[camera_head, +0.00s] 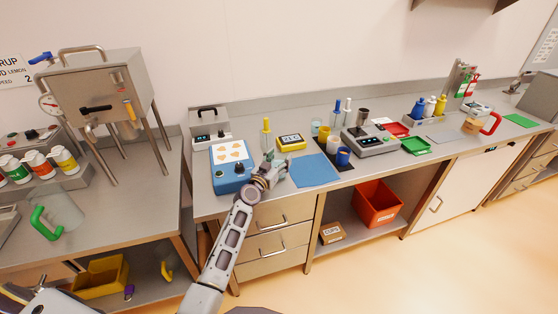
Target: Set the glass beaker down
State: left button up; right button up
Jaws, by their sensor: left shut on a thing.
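My left gripper (271,170) is over the front part of the steel bench, between the blue device with the white top and the blue mat. It is shut on what looks like the glass beaker, which is small, clear and mostly hidden by the fingers. I cannot tell whether the beaker touches the bench. The blue mat (314,171) lies flat just right of the gripper, with a bare surface. My right gripper is not in view.
The blue device (230,178) stands close on the left. A yellow device (291,143) and a yellow-topped bottle (266,137) stand behind. Blue and white cups (343,156) and a grey scale (370,143) are to the right. An orange-red bin (376,206) sits on the lower shelf.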

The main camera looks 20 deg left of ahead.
pick_arm(q)
jog(key=shift+s+d+f, duration=0.15)
jog(key=shift+s+f, duration=0.05)
jog(key=shift+f, duration=0.8)
jog(key=o, duration=1.4)
jog(key=shift+c, duration=0.2)
jog(key=shift+s+f, duration=0.15)
jog(key=shift+s, duration=0.35)
jog(key=shift+s+a+r, duration=0.15)
jog(key=shift+s+a, duration=0.2)
jog(key=shift+s, duration=0.95)
jog(key=shift+s+a+r, duration=0.1)
jog(key=shift+s+a, duration=0.25)
jog(key=shift+s, duration=1)
jog(key=shift+s+a+r, duration=0.15)
jog(key=shift+s+a, duration=0.2)
jog(key=shift+s, duration=0.95)
jog(key=shift+s+a+r, duration=0.15)
jog(key=shift+s, duration=0.5)
jog(key=shift+s+a+r, duration=0.1)
jog(key=shift+s+r, duration=0.05)
jog(key=shift+s, duration=0.45)
jog(key=shift+s+r, duration=0.1)
jog(key=shift+r, duration=0.15)
